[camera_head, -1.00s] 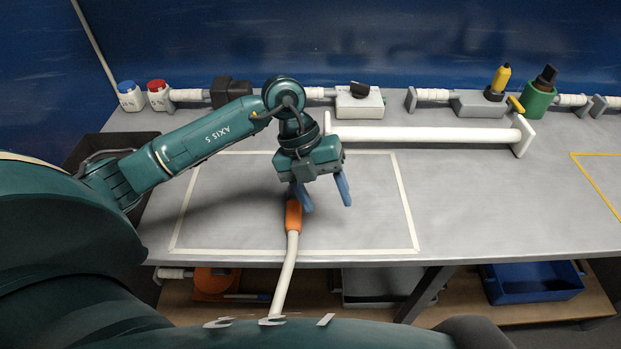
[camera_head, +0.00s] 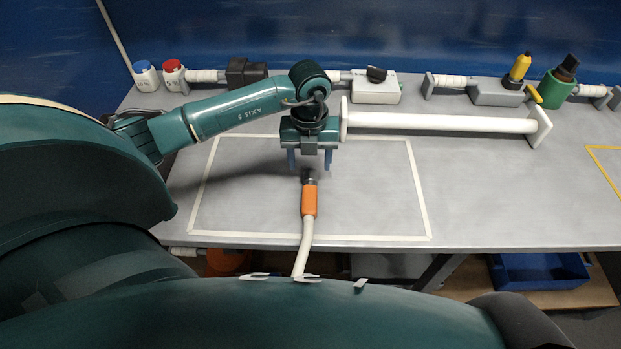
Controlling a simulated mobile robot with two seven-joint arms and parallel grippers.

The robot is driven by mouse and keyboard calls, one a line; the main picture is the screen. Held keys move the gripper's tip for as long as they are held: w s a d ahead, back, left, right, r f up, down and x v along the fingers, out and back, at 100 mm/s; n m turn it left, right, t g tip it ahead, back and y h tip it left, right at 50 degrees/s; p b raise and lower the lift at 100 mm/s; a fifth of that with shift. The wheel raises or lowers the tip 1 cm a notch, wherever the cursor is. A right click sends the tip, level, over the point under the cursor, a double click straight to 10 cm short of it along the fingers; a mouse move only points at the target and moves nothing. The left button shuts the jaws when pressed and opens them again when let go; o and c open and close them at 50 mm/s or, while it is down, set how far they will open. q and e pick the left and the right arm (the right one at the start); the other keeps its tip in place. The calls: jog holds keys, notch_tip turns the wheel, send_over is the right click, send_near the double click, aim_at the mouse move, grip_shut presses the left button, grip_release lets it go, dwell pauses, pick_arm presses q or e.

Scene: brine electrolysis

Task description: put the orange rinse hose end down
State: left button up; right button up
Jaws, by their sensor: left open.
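The orange rinse hose end (camera_head: 309,200) lies on the grey bench inside the white taped rectangle (camera_head: 428,205), near its front line. Its dark tip points away from me, and its white hose (camera_head: 304,248) runs toward me over the bench's front edge. My left gripper (camera_head: 309,162) is open, with its blue fingers just beyond the dark tip and apart from the orange grip. Nothing shows between the fingers. My right gripper is not in the view.
A white rail (camera_head: 440,123) on end plates stands behind the taped area. Along the back are a blue-capped bottle (camera_head: 146,76), a red-capped bottle (camera_head: 174,75), a switch box (camera_head: 376,88) and a green fitting (camera_head: 560,88). A blue bin (camera_head: 540,270) sits below the bench.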

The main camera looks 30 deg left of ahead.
aim_at(311, 173)
pick_arm(q)
jog(key=f, duration=0.4)
jog(key=shift+s+d+f, duration=0.15)
jog(key=shift+d, duration=0.05)
jog(key=shift+c, duration=0.4)
jog(key=c, duration=1.1)
